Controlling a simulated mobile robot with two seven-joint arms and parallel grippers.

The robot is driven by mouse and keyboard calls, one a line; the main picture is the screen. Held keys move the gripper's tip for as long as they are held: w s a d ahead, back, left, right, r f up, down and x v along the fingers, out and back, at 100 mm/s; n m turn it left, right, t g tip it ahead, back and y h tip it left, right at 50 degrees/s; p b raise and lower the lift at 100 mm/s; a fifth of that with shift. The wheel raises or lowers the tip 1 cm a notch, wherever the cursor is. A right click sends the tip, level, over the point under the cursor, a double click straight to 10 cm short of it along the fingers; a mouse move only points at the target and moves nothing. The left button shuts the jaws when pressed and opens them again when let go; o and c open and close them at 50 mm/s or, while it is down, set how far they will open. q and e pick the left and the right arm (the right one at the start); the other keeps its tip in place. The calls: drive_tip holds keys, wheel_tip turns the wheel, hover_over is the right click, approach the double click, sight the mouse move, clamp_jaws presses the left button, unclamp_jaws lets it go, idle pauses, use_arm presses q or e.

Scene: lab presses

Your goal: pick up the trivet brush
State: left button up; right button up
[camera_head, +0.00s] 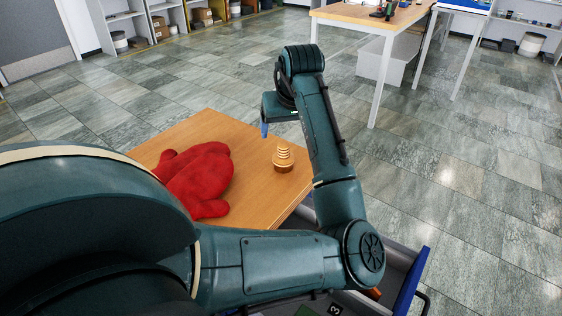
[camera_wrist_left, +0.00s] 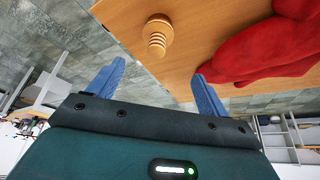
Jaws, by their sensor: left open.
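A small light-wood piece with stacked rings on a round base, which I take for the trivet brush (camera_head: 283,158), stands on the wooden table top near its right side. It also shows in the left wrist view (camera_wrist_left: 157,38), beyond and between the fingertips. My left gripper (camera_head: 265,130) is above the table, a little up and left of the piece in the head view, with one blue finger showing. In the left wrist view my left gripper (camera_wrist_left: 156,80) has its two blue fingers wide apart, with nothing between them. My right gripper is not in view.
A red cloth-like plush or mitt (camera_head: 200,178) lies on the table (camera_head: 205,122), left of the wooden piece. A grey drawer or bin with a blue edge (camera_head: 411,280) is at the lower right. A far table (camera_head: 365,15) and shelves stand behind open tiled floor.

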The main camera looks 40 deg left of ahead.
sight(284, 148)
use_arm(q)
drive_tip(key=shift+h, duration=0.3)
drive_tip(key=b+x, duration=0.1)
drive_tip(key=x, duration=0.6)
drive_tip(key=shift+d+f, duration=0.1)
drive_tip(key=shift+f, duration=0.2)
drive_tip(key=x, duration=0.5)
drive_tip(key=shift+w, duration=0.2)
drive_tip(key=shift+c, duration=0.6)
drive_tip(key=c, duration=1)
